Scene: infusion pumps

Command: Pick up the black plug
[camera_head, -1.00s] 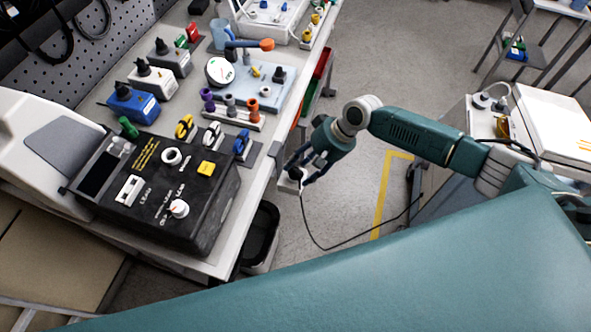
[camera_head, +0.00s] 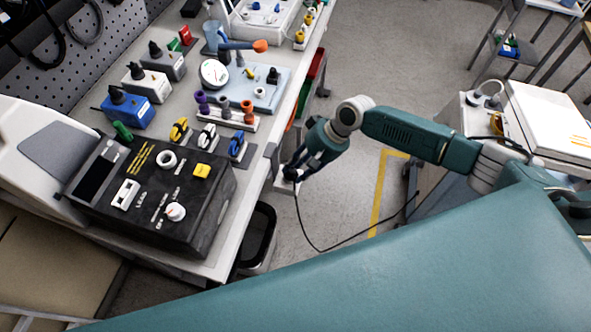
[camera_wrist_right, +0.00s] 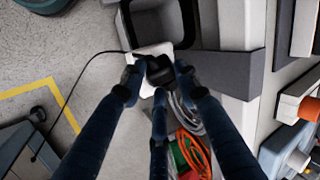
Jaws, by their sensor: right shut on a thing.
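The black plug (camera_wrist_right: 158,70) is between the fingers of my right gripper (camera_wrist_right: 157,78) in the right wrist view, over a white piece (camera_wrist_right: 148,50). A thin black cord (camera_wrist_right: 85,72) runs from it and hangs towards the floor. In the head view my right gripper (camera_head: 292,172) points down just beside the table's right edge, with the white piece (camera_head: 287,187) partly showing below it. The fingers are shut on the plug and hide most of it there. I cannot tell whether the plug touches the white piece. My left gripper is not in view.
The bench (camera_head: 207,262) at left carries a black control box (camera_head: 120,215) and several coloured connectors. A dark bin (camera_head: 260,240) stands below its edge. Coiled cables (camera_wrist_right: 190,140) lie under the fingers in the wrist view. Open floor (camera_head: 340,215) lies to the right.

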